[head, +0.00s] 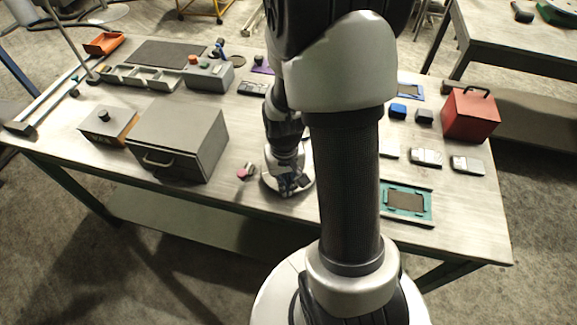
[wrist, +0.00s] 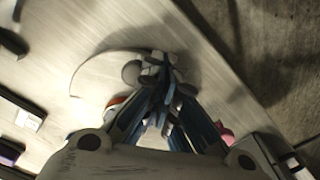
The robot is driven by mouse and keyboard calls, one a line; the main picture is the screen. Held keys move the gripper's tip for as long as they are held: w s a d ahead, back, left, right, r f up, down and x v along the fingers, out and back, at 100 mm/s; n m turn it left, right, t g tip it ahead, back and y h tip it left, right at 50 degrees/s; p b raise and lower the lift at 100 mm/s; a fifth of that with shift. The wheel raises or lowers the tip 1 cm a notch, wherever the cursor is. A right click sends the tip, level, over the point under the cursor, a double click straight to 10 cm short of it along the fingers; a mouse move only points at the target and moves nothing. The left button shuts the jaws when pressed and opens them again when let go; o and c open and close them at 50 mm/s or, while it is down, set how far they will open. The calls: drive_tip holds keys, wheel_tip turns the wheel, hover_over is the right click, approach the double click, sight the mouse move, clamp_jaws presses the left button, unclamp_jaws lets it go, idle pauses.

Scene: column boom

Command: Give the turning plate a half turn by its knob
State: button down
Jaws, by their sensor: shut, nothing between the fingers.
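The turning plate (head: 307,184) is a pale round disc lying on the table, near its front edge. My gripper (head: 290,186) is over it and hides much of it. In the wrist view the plate (wrist: 92,82) shows as a pale disc with a thin dark rim line. My gripper (wrist: 160,82) is shut there, its fingers close together with nothing between them. A grey round knob (wrist: 131,72) shows right beside the fingertips, on their left. Whether the fingers touch it I cannot tell. In the head view the knob is hidden behind my gripper.
A pink-ended piece (head: 245,171) lies just left of the plate. A grey box with a handle (head: 180,140) stands further left. A teal-framed panel (head: 407,202) and a red case (head: 470,115) are to the right. The table's front edge is close to the plate.

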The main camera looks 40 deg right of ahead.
drive_tip(key=shift+s+d, duration=0.35)
drive_tip(key=shift+d, duration=0.15)
idle(0.4)
drive_tip(key=shift+s+d, duration=0.25)
drive_tip(key=shift+d, duration=0.15)
drive_tip(key=shift+s+d, duration=0.2)
drive_tip(key=shift+d, duration=0.3)
idle(0.4)
drive_tip(key=shift+s+d, duration=0.15)
drive_tip(key=shift+d, duration=0.3)
